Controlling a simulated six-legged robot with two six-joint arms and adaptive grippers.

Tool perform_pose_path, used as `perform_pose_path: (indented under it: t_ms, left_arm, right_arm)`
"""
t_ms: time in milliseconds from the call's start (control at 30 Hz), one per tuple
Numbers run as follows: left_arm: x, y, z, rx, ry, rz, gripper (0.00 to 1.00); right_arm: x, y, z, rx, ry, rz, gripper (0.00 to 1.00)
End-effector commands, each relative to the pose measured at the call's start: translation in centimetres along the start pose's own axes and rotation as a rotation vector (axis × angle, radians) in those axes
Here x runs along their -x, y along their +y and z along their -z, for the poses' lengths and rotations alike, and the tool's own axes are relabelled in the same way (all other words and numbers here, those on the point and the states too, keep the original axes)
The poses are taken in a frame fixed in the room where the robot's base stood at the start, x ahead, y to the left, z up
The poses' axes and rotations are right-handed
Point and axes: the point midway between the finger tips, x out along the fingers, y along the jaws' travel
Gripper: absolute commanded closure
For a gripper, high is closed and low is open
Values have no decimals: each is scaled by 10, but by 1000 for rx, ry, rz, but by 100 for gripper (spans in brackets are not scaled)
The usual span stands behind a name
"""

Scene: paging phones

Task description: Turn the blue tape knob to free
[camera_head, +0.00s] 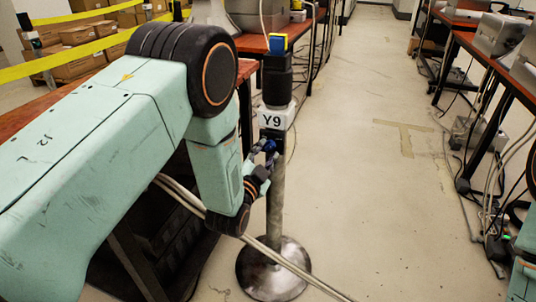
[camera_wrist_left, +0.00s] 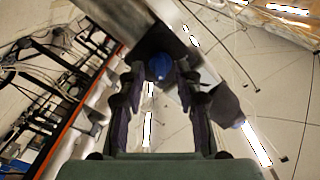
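The blue tape knob (camera_head: 270,146) is on the dark fitting of a metal post (camera_head: 277,205), just below the white Y9 label (camera_head: 271,119). My left gripper (camera_head: 262,160) reaches to it from the lower left. In the left wrist view the blue knob (camera_wrist_left: 159,66) sits between the tips of my left gripper (camera_wrist_left: 159,78). The fingers look open, with a narrow gap on each side of the knob; contact is not clear. The knob's markings cannot be read. My right gripper is out of view.
The post has a round metal base (camera_head: 273,270) and a black top with a yellow-blue block (camera_head: 277,44). A pale pole (camera_head: 290,262) slants past the base. A red-topped bench (camera_head: 251,44) stands behind left; cables hang around. The floor (camera_head: 370,200) to the right is clear.

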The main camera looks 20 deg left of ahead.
Motion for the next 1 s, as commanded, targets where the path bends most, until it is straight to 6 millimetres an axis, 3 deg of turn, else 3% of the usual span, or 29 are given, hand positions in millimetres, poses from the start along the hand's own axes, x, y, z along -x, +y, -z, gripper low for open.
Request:
perform_pose_path:
  t_ms: [200,467,833,1000]
  left_arm:
    - [-16,0,0,0,1,0,66]
    - [-18,0,1,0,-1,-1,67]
    - [-18,0,1,1,-1,-1,98]
    - [-18,0,1,2,-1,0,100]
  right_arm:
    - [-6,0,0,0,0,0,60]
    - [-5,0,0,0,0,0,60]
    - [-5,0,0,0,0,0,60]
    - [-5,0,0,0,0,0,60]
